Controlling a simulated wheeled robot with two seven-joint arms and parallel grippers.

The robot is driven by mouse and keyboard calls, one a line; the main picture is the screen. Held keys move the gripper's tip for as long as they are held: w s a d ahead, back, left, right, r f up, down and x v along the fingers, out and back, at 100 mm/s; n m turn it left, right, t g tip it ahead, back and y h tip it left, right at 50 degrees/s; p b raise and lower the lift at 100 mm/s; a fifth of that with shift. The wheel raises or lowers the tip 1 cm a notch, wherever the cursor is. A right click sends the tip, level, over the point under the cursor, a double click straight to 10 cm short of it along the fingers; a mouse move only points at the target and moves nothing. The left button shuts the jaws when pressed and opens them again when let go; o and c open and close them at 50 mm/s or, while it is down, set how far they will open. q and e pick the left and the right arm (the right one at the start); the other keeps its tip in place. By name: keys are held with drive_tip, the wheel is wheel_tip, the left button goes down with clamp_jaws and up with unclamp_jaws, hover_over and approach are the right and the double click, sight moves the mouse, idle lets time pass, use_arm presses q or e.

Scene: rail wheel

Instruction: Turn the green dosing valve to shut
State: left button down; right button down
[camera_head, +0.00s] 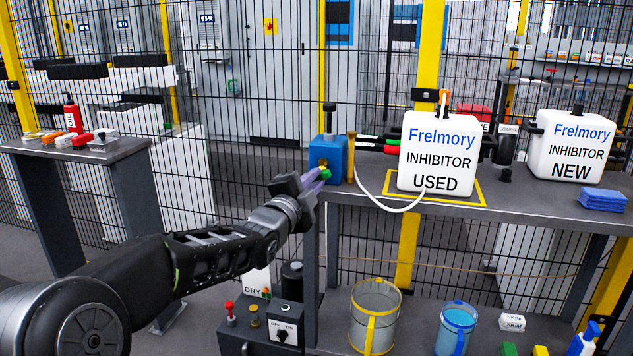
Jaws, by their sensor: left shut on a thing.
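My left gripper (317,177) reaches up from the lower left and is shut on the green valve. Its purple-tinted fingers hide most of the valve, so I cannot tell which way its handle points. A white hose (390,208) runs from beside the block to the white jug marked INHIBITOR USED (437,152). My right gripper is not in view.
A second jug marked INHIBITOR NEW (570,147) and blue cloths (603,199) stand on the bench (512,204) at the right. A grey bucket (375,318) and a blue bucket (456,328) stand below. A mesh fence runs behind.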

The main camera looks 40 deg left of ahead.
use_arm(q)
drive_tip(key=m+b, duration=0.2)
drive_tip(key=m, duration=0.2)
drive_tip(key=shift+g+b, duration=0.3)
drive_tip(key=shift+b, duration=0.05)
drive_tip(key=c, duration=1.3)
unclamp_jaws()
drive_tip(key=shift+b+v, duration=0.7)
drive_tip(key=shift+v, duration=0.5)
drive_tip(key=v, duration=0.2)
drive_tip(key=d+b+v, duration=0.1)
drive_tip(key=v, duration=0.1)
drive_tip(key=shift+s+b, duration=0.2)
drive_tip(key=shift+b, duration=0.1)
